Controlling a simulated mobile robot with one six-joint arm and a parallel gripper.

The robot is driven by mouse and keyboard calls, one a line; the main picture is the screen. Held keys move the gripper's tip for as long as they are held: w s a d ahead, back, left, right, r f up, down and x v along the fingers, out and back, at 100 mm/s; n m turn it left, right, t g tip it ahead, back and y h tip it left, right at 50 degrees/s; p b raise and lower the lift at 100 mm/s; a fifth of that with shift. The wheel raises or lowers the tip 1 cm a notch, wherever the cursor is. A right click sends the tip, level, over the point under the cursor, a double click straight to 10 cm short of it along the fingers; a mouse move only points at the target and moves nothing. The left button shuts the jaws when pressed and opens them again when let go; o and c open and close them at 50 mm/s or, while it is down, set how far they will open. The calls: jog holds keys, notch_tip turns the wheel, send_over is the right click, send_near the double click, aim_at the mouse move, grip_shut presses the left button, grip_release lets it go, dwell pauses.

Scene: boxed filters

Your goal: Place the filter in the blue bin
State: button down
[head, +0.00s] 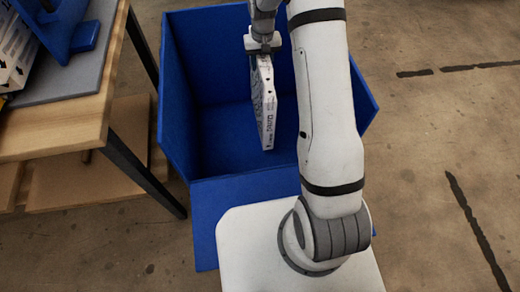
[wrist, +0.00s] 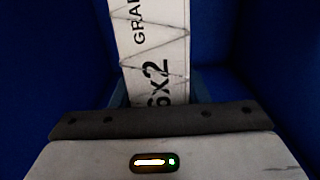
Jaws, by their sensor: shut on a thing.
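The filter (head: 264,105) is a thin white boxed panel with dark print on its edge. It hangs upright from my gripper (head: 262,48), which is shut on its upper end. In the head view the filter appears within the opening of the blue bin (head: 205,148); I cannot tell whether its lower end touches the bin floor. In the wrist view the filter (wrist: 152,50) runs away from my gripper (wrist: 160,100), with blue bin walls (wrist: 50,60) on both sides. My arm hides part of the bin's right side.
A wooden table (head: 60,127) with a grey mat (head: 75,84) stands at the left. A blue holder (head: 70,28) and other boxed filters (head: 12,55) are on it. The concrete floor (head: 440,130) at the right is open, with dark line marks.

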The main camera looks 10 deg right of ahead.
notch_tip(320, 180, down, 13)
jog(key=b, duration=0.5)
jog(key=shift+w, duration=0.45)
jog(key=shift+f, duration=0.1)
jog(key=shift+f, duration=0.1)
jog(key=c, duration=0.8)
grip_release()
jog(key=shift+c, duration=0.2)
